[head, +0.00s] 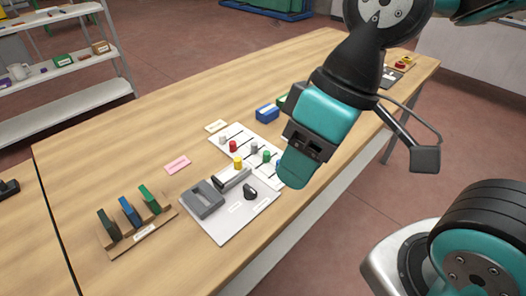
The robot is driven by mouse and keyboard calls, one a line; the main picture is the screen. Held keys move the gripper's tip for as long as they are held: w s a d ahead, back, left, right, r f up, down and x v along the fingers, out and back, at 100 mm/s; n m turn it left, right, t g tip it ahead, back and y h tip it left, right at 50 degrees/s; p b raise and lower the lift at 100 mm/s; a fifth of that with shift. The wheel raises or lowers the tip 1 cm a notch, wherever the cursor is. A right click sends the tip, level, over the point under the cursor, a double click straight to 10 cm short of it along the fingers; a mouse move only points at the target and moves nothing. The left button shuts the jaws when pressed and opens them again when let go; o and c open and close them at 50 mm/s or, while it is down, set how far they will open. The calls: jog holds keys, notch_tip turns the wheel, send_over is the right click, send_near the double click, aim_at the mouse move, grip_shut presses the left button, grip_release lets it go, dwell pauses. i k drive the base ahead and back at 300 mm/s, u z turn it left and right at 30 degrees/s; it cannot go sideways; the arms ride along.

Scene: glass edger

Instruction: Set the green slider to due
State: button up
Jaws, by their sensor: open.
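The green slider (266,156) is a small green knob on a white panel (243,132) with dark slots, on the wooden table. My gripper (296,168) is teal and black and appears just right of the panel, pointing down. Its fingers are not clearly seen; the jaws are open, with nothing seen held. Labels beside the slots are too small to read, so I cannot tell which mark the green slider is at.
A white knob (222,139) and red knob (233,146) share the panel. A blue box (267,113) stands behind. A wooden rack (137,238) holds coloured pieces.

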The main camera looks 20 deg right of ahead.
aim_at(267, 159)
jog(key=u, duration=0.55)
jog(key=k, duration=1.3)
jog(key=i, duration=0.5)
jog(key=z, duration=0.8)
jog(key=i, duration=1.15)
jog(key=u, duration=0.45)
